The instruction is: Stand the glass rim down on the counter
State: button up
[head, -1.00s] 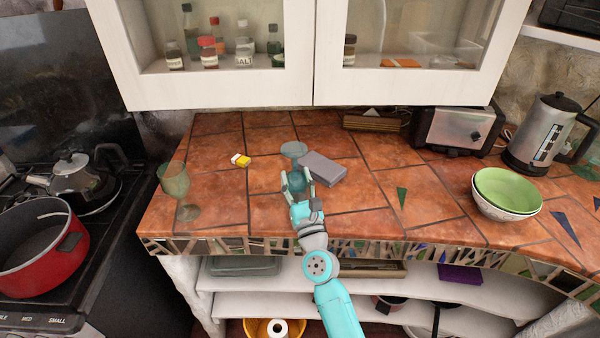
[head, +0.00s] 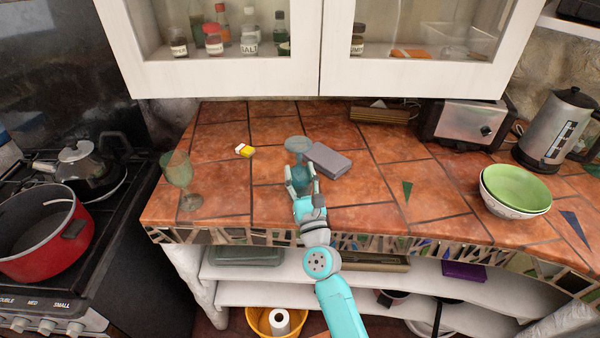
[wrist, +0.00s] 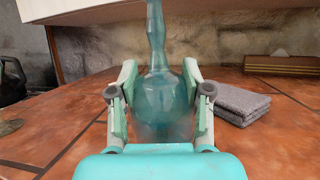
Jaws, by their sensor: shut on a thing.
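My gripper (head: 302,184) is shut on a clear bluish stemmed glass (head: 298,170). The glass is upside down and about upright: its round foot is on top, with the stem and bowl below. In the wrist view the bowl of the glass (wrist: 162,100) is between the two fingers of my gripper (wrist: 160,92), with the stem rising above. Its rim is hidden behind my gripper, so I cannot tell whether it touches the tiled counter (head: 240,200). A second, greenish stemmed glass (head: 177,172) stands foot down at the counter's left end.
A grey folded cloth (head: 328,160) lies just right of the held glass; it also shows in the wrist view (wrist: 238,101). A small yellow-and-white pack (head: 244,150) lies to the left. Stacked bowls (head: 515,190), a toaster (head: 468,122) and a kettle (head: 553,128) are at right. White cabinets (head: 220,75) hang above.

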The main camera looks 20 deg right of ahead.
aim_at(301, 189)
jog(key=shift+f, duration=0.45)
jog(key=shift+s+f, duration=0.1)
jog(key=shift+f, duration=0.55)
grip_shut()
jog(key=shift+s+f, duration=0.1)
jog(key=shift+f, duration=0.4)
jog(key=o, duration=1.5)
grip_release()
jog(key=shift+c, duration=0.2)
jog(key=shift+s+f, duration=0.1)
jog(key=shift+s+a+f, duration=0.1)
jog(key=shift+s+f, duration=0.05)
jog(key=shift+s, duration=0.1)
jog(key=s+f, duration=0.1)
jog(key=s, duration=0.9)
jog(key=shift+a+t, duration=0.3)
